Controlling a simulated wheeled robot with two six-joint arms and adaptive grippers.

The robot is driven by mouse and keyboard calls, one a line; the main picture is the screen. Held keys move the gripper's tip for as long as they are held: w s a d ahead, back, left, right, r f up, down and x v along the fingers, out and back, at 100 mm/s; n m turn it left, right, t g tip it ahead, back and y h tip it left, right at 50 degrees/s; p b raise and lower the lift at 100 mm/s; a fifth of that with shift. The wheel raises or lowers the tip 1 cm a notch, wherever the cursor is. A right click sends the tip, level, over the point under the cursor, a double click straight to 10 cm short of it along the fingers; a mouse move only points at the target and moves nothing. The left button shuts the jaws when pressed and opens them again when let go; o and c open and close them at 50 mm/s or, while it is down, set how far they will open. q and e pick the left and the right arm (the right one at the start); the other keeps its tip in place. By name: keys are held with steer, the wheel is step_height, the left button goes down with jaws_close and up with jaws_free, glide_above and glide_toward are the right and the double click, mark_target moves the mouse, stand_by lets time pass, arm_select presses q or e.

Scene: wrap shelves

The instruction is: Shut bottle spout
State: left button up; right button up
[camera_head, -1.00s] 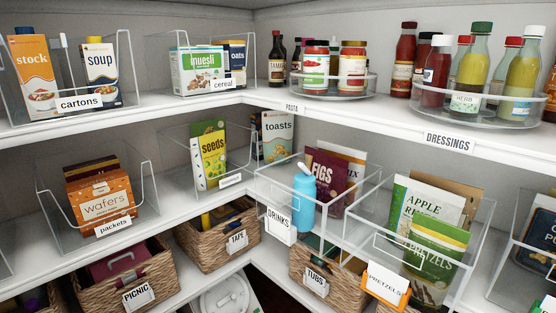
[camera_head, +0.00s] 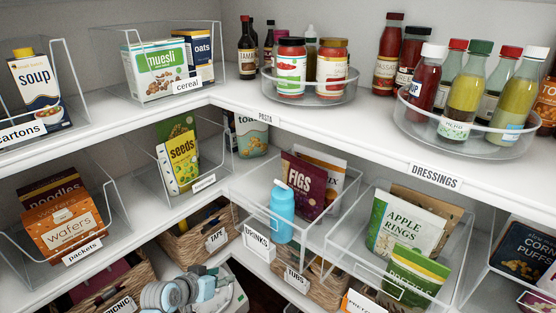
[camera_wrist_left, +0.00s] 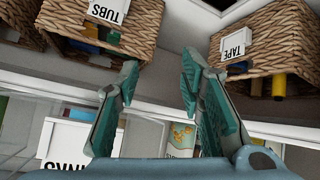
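A blue bottle (camera_head: 282,215) stands upright in the clear drinks bin on the middle shelf in the head view. A small spout (camera_head: 280,184) sticks up at its top, tipped to the left. My left gripper (camera_head: 207,284) is low at the bottom of the head view, below and left of the bottle and apart from it. In the left wrist view its two teal-padded fingers (camera_wrist_left: 158,68) are spread with nothing between them. I cannot make out the bottle in that view. My right gripper is in neither view.
The drinks bin (camera_head: 258,243) holds packets behind the bottle. Wicker baskets labelled tape (camera_head: 190,247) and tubs (camera_head: 318,288) sit below, near my gripper. A clear bin (camera_head: 345,262) of snack packets is to the right. The upper shelf edge (camera_head: 330,146) overhangs behind.

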arm_select(q)
steer(key=w+d+r+m+t+h+p, duration=0.1)
steer(key=w+d+r+m+h+p, duration=0.15)
steer(key=r, duration=1.35)
steer(key=m+t+h+p, duration=0.1)
steer(key=m+h, duration=0.1)
steer(key=m, duration=0.1)
glide_toward(276, 180)
steer(key=b+x, duration=0.1)
steer(key=x, duration=0.9)
steer(key=shift+d, duration=0.15)
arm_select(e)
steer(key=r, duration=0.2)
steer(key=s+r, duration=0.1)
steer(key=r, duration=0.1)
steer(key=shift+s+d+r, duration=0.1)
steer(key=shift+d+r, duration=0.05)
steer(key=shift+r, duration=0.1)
arm_select(q)
steer(key=shift+c, duration=0.6)
jaws_close()
